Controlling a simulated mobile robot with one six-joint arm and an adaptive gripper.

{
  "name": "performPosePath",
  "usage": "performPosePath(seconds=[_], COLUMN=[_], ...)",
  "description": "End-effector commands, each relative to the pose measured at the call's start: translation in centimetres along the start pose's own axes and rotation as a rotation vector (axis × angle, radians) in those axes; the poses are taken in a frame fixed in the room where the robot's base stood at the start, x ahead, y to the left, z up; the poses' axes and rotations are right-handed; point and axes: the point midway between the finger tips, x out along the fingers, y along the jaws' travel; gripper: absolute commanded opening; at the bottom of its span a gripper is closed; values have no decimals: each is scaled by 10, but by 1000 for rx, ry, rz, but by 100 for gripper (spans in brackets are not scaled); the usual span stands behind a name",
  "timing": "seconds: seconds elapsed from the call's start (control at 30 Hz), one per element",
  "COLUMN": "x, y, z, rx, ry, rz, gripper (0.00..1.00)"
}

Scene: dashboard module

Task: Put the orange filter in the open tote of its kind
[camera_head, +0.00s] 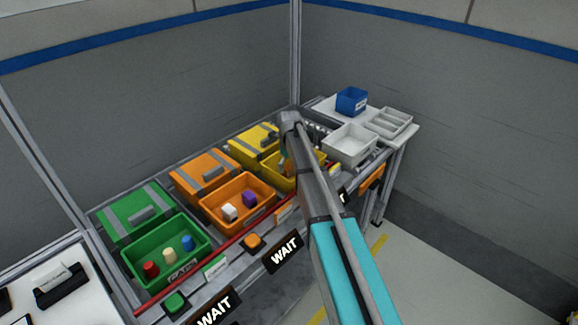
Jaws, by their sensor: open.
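I cannot pick out the orange filter for certain; a small patch of orange and teal shows beside my arm at the yellow open tote (273,182). The orange open tote (238,216) holds a white piece (229,211) and a purple piece (249,199). The green open tote (184,278) holds a red piece (151,270), a cream piece (169,255) and a blue piece (187,243). My arm crosses the yellow tote and covers part of it. My gripper's fingers are hidden behind the arm.
Closed green (128,203), orange (196,168) and yellow (246,139) lidded boxes stand behind the open totes. A red rail (225,249) runs along the front, with buttons and WAIT signs. At the right, a white table holds a blue bin (351,100) and pale trays (349,141).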

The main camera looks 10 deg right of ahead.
Motion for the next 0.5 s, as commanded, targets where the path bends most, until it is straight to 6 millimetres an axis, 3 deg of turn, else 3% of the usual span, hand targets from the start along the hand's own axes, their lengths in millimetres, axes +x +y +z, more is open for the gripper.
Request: performPosePath(seconds=[0.5], x=[-13], y=[0], z=[0], rx=[-1], ry=[0], rz=[0], gripper=[100])
